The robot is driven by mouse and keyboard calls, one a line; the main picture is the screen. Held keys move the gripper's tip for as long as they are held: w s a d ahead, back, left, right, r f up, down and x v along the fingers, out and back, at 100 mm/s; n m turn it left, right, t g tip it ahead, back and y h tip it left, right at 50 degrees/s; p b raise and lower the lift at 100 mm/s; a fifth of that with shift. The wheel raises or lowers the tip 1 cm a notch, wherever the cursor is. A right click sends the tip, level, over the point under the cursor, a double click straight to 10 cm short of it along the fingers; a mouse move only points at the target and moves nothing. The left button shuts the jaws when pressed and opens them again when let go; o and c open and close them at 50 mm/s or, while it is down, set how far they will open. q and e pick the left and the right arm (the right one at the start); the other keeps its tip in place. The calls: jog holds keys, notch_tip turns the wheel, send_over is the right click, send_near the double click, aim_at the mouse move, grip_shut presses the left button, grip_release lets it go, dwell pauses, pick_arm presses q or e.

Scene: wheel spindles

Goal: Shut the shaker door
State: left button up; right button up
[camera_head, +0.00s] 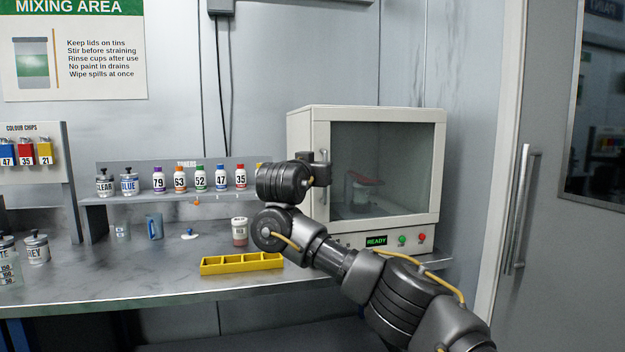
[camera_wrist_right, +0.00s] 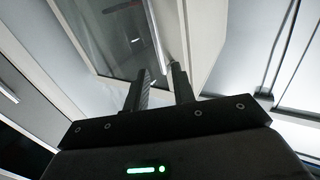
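The shaker (camera_head: 300,135) is a white cabinet at the back right of the bench. Its glass door (camera_head: 385,165) looks flush with the front, or nearly so; I see no clear gap. A dim object shows behind the glass. The upright door handle (camera_head: 323,160) is at the door's left edge, partly behind my right gripper (camera_head: 326,174). In the right wrist view, the fingers of my right gripper (camera_wrist_right: 158,82) are apart with nothing clearly between them, close to the door's glass (camera_wrist_right: 115,40) and frame. Whether they touch it I cannot tell. My left gripper is not in view.
A yellow tray (camera_head: 242,263) and a small cup (camera_head: 240,231) stand left of my right arm. A shelf (camera_head: 205,197) with several numbered bottles is behind them. A grey door with a long handle (camera_head: 521,210) is at right.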

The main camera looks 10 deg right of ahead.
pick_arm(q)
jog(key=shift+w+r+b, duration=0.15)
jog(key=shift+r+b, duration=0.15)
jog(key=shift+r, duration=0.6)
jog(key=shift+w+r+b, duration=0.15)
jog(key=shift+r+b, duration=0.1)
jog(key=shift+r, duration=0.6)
pick_arm(e)
jog(key=shift+v, duration=1.4)
